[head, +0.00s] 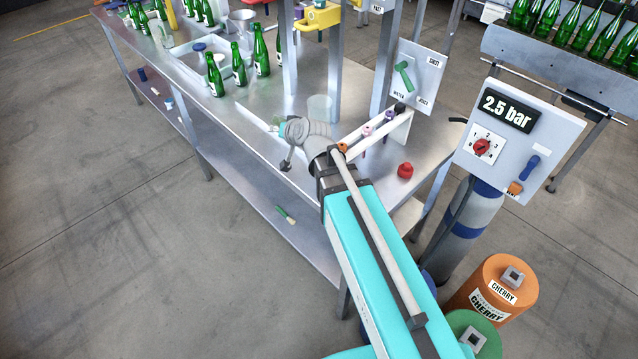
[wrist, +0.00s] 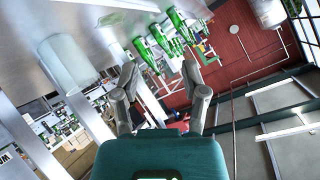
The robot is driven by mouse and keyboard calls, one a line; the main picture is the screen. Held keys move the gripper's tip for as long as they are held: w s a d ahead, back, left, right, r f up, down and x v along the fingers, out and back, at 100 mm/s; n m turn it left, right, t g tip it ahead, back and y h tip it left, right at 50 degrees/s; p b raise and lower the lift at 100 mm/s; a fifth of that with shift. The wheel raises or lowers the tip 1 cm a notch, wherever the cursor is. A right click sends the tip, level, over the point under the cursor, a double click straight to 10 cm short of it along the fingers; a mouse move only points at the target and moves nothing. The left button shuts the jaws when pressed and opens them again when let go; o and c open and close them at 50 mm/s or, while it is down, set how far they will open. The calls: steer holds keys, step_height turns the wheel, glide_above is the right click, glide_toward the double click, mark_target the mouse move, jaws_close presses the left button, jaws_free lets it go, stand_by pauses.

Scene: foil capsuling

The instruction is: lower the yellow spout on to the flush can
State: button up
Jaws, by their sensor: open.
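A yellow fitting (head: 318,18), which looks like the yellow spout, sits on the upright frame at the top of the head view. Its lower part and what lies beneath it are hard to make out. I cannot tell any container as the flush can. My gripper (wrist: 160,78) is open in the wrist view, with nothing between its fingers. In the head view my arm reaches over the steel bench, and the gripper is small and partly hidden by my wrist. It is well apart from the yellow fitting.
Green bottles (head: 238,66) stand on the steel bench (head: 262,98). A clear cylinder (head: 320,108), a rack with small coloured pieces and a red knob-like object (head: 405,170) are near my arm. A 2.5 bar panel (head: 518,135) and an orange cherry keg (head: 500,285) stand right.

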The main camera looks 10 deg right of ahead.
steer(key=shift+s+d+f+n+g+h+b, duration=0.3)
steer(key=shift+s+d+f+g+h+b, duration=0.25)
steer(key=shift+s+d+f+g, duration=0.9)
steer(key=shift+s+d+f+n+g+h+b, duration=0.35)
steer(key=shift+s+d+f+g+h, duration=0.4)
steer(key=shift+s+d+f, duration=1.25)
steer(key=shift+s+d+f+n+g+h+b, duration=0.25)
steer(key=shift+s+d+f+g+h+b, duration=0.3)
steer(key=shift+s+d+f+g, duration=1.15)
steer(key=shift+s+a+f+t, duration=0.35)
steer(key=shift+s+a+t, duration=0.05)
steer(key=shift+s, duration=0.1)
steer(key=shift+s+d, duration=0.2)
steer(key=shift+s, duration=0.1)
steer(key=s+d+g, duration=0.1)
steer(key=s, duration=0.1)
steer(key=s+d+g+h, duration=0.1)
steer(key=s+d, duration=0.1)
steer(key=s+d+f+g+h, duration=0.1)
steer(key=s+d, duration=0.1)
steer(key=shift+s+d, duration=0.2)
steer(key=shift+s, duration=0.2)
steer(key=shift+s+f, duration=0.1)
